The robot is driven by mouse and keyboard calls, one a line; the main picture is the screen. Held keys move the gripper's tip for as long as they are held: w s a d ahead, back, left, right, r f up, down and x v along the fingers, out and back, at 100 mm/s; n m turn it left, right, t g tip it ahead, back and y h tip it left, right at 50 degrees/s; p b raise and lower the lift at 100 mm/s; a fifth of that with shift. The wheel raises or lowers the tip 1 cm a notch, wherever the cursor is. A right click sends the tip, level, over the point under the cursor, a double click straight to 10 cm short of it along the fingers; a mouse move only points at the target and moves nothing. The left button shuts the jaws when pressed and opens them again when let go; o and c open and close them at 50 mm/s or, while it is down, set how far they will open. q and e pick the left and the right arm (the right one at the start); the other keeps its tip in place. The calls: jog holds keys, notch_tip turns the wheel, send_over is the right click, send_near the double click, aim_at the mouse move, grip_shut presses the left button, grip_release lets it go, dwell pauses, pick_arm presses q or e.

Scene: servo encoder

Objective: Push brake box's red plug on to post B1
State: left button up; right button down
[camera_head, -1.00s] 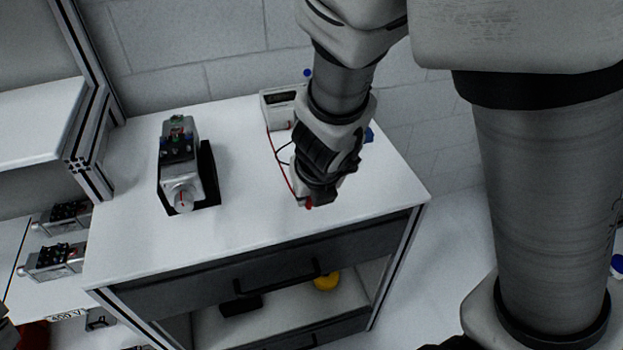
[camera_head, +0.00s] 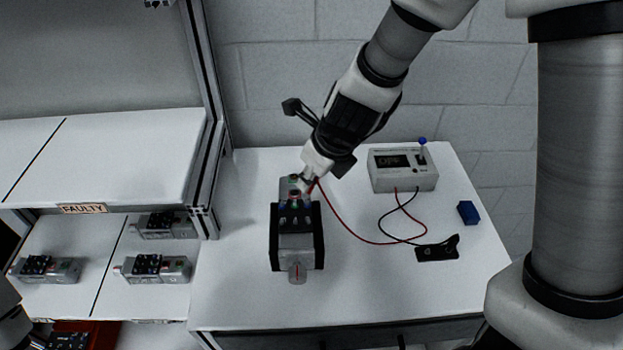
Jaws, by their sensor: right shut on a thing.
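The brake box (camera_head: 402,178) is a pale box with a dark display and a blue-topped switch, at the back right of the table. Its red lead (camera_head: 345,225) runs left across the table and up to my right gripper (camera_head: 306,183). That gripper is shut on the red plug, which is mostly hidden at the fingertips. The fingertips are over the back end of the grey servo unit (camera_head: 297,243), which sits in a black cradle (camera_head: 275,250). Small coloured posts show on its top; I cannot read B1 or tell whether the plug touches a post. My left gripper is out of view.
The black lead ends at a black holder (camera_head: 437,252) on the right of the table. A blue block (camera_head: 468,212) lies near the right edge. Several similar units stand on the left shelf under a FAULTY label (camera_head: 82,208). The table front is clear.

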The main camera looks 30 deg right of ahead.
aim_at(312, 187)
jog(key=r+p, duration=0.1)
jog(key=w+r+p, duration=0.1)
jog(key=r, duration=0.1)
jog(key=shift+a, duration=0.2)
jog(key=shift+s+r+p, duration=0.2)
jog(key=shift+r+p, duration=0.05)
jog(key=shift+p, duration=0.2)
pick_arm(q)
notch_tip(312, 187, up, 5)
pick_arm(e)
jog(key=shift+s+d, duration=0.15)
jog(key=shift+s, duration=0.15)
jog(key=b+x, duration=0.2)
jog(key=shift+d+f+b, duration=0.1)
jog(key=shift+f+b, duration=0.25)
jog(key=shift+f, duration=0.1)
jog(key=shift+s+f+b, duration=0.25)
jog(key=shift+f+b, duration=0.7)
jog(key=shift+b, duration=0.1)
pick_arm(q)
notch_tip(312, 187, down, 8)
jog(key=b, duration=0.2)
jog(key=shift+b, duration=0.3)
pick_arm(e)
jog(key=shift+f, duration=1.35)
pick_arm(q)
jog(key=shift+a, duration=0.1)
pick_arm(e)
jog(key=shift+f, duration=0.15)
